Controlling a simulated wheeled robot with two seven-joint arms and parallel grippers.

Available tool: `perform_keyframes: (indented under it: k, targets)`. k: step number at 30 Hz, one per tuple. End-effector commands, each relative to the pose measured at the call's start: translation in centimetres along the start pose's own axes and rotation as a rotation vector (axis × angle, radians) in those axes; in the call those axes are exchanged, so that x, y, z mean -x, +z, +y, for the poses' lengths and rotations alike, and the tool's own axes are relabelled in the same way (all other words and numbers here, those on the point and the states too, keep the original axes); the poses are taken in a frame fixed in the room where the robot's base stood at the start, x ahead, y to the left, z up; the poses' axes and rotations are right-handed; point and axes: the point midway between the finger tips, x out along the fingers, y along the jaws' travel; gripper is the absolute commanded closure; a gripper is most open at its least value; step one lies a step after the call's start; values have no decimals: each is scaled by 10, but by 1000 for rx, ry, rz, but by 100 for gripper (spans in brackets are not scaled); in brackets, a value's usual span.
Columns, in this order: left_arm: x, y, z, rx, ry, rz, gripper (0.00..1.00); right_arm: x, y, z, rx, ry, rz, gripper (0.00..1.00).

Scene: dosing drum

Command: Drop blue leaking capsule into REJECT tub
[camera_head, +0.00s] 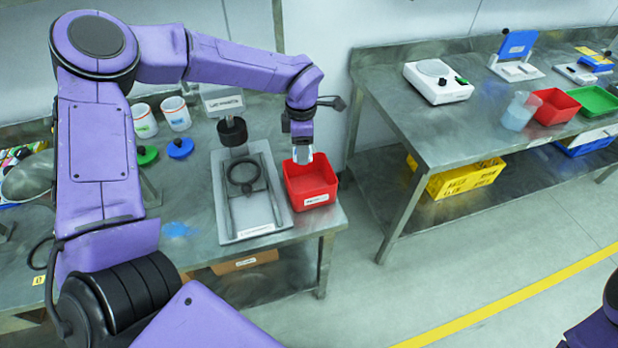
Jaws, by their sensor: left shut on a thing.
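My left gripper (302,155) points down over the red tub (319,204) at the right end of the near bench. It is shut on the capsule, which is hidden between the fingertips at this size. The fingertips are at about the tub's rim, over its back part. The tub has a white label on its front, too small to read. A blue powdery stain (178,229) lies on the bench to the left. My right gripper is out of view; only a piece of the right arm shows at the lower right edge.
A grey device with a black ring (247,174) stands just left of the tub. White cups (175,113), a green lid (147,155) and a blue lid (181,148) are behind. Another bench at right holds a white scale (438,82) and a second red tray (556,105).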

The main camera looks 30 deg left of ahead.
Motion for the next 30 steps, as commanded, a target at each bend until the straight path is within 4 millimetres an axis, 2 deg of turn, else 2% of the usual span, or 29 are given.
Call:
perform_keyframes:
  k: [5,15,24,25,27,28,30]
  targets:
    - [-12,-2,1,36,-1,0,76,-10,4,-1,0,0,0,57]
    - [-58,-1,1,32,0,0,76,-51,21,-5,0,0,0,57]
    - [-60,-1,1,31,0,0,76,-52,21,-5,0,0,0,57]
    - [-60,-1,1,31,0,0,45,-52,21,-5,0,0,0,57]
    - [-60,-1,1,31,0,0,22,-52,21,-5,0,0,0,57]
    - [-60,-1,1,31,0,0,19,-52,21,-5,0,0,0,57]
    - [-60,-1,1,31,0,0,19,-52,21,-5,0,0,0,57]
